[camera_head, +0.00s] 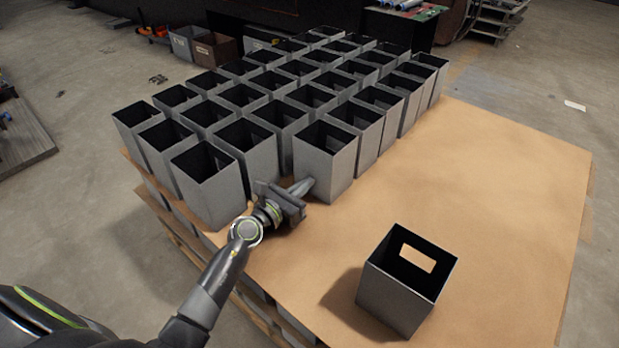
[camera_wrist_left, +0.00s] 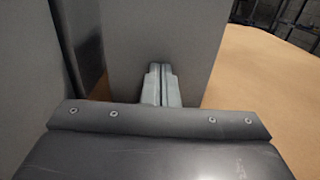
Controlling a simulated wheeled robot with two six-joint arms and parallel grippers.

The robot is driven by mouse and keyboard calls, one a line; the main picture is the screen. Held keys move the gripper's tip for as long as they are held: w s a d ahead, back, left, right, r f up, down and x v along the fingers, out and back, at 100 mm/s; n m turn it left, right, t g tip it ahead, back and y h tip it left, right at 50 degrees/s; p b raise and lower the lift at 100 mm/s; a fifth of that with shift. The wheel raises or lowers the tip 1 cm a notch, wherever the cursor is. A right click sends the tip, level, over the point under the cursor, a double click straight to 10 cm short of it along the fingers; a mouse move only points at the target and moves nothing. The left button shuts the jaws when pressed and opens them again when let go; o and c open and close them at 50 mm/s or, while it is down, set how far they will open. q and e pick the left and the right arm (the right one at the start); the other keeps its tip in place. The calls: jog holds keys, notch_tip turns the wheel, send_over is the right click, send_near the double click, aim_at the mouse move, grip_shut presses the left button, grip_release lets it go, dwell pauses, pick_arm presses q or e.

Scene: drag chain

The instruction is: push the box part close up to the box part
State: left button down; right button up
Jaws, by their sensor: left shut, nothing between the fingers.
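Grey open-topped box parts stand upright in close rows on a brown cardboard sheet. The front box part (camera_head: 325,172) of one row stands at the near edge of the group, and its front face also fills the middle of the left wrist view (camera_wrist_left: 150,35). My left gripper (camera_head: 307,186) is shut and empty, its fingertips at the lower part of that face; I cannot tell whether they touch. Another box part (camera_head: 249,158) stands just behind and to the left of it. My right gripper is not in view.
A single box part (camera_head: 395,298) stands apart at the front right. The cardboard sheet (camera_head: 510,190) is bare across the right side. A corner box part (camera_head: 215,190) stands left of my left gripper. Bins (camera_head: 215,50) stand on the floor behind.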

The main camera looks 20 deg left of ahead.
aim_at(315, 176)
pick_arm(q)
jog(key=shift+x, duration=2.15)
jog(key=shift+s, duration=0.1)
jog(key=v, duration=0.5)
jog(key=shift+p, duration=0.35)
jog(key=shift+v, duration=0.95)
